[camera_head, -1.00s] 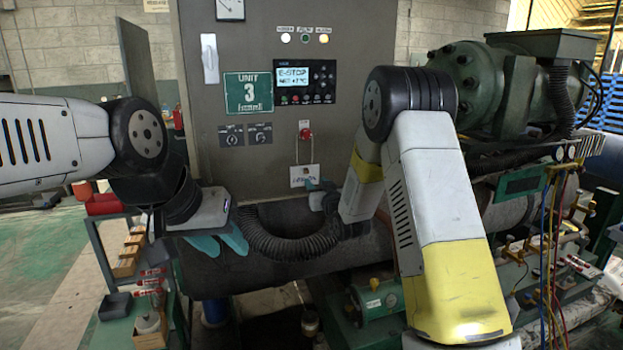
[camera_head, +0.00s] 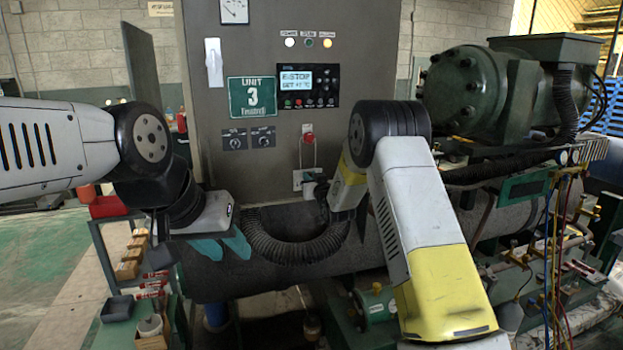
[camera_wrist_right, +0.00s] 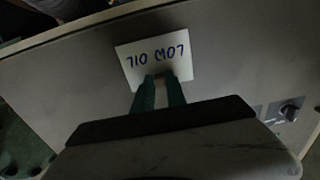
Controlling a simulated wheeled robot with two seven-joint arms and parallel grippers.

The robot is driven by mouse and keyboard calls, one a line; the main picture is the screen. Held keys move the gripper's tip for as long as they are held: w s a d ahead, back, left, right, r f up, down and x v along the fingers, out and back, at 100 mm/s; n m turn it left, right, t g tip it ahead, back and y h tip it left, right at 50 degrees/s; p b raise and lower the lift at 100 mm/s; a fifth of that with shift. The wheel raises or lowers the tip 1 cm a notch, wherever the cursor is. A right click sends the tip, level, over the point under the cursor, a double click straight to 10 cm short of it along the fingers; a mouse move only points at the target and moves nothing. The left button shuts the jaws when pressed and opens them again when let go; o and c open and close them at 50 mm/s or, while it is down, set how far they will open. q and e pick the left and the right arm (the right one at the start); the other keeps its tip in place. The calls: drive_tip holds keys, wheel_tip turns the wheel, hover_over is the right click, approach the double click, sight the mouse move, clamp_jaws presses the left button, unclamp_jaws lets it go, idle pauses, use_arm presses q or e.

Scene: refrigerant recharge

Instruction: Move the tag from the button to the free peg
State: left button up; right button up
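The white tag (camera_head: 299,180) hangs on a string loop from the red button (camera_head: 308,138) on the grey cabinet front. In the right wrist view the tag (camera_wrist_right: 153,60) fills the upper middle, its blue handwriting upside down. My right gripper (camera_wrist_right: 160,86) has its two teal fingertips at the tag's lower edge, apart, with a small brownish bit between them. Whether they touch the tag I cannot tell. In the head view my right wrist covers part of the tag. My left gripper (camera_head: 221,247) is open and empty, lower left of the cabinet panel.
The cabinet carries a display (camera_head: 308,86), a green Unit 3 sign (camera_head: 252,96) and two rotary switches (camera_head: 249,138). A black corrugated hose (camera_head: 290,248) and a large dark pipe run below it. Green machinery (camera_head: 480,90) stands at right, a cart with small items at lower left.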

clamp_jaws()
drive_tip(key=shift+r, duration=0.1)
drive_tip(key=shift+r, duration=1.5)
drive_tip(key=shift+s, duration=0.1)
approach(307, 164)
drive_tip(key=shift+v, duration=1.25)
drive_tip(key=shift+d+f, duration=0.1)
drive_tip(key=s+d+f+m+h, duration=0.1)
drive_tip(key=s+d+f+h, duration=0.1)
drive_tip(key=s+d, duration=0.2)
drive_tip(key=s+d+f+m+h, duration=0.2)
drive_tip(key=s+d+f+h, duration=0.1)
drive_tip(key=d, duration=0.7)
drive_tip(key=shift+s+d+m+t+h, duration=0.15)
drive_tip(key=shift+s+m+t+h, duration=0.2)
drive_tip(key=shift+s, duration=0.45)
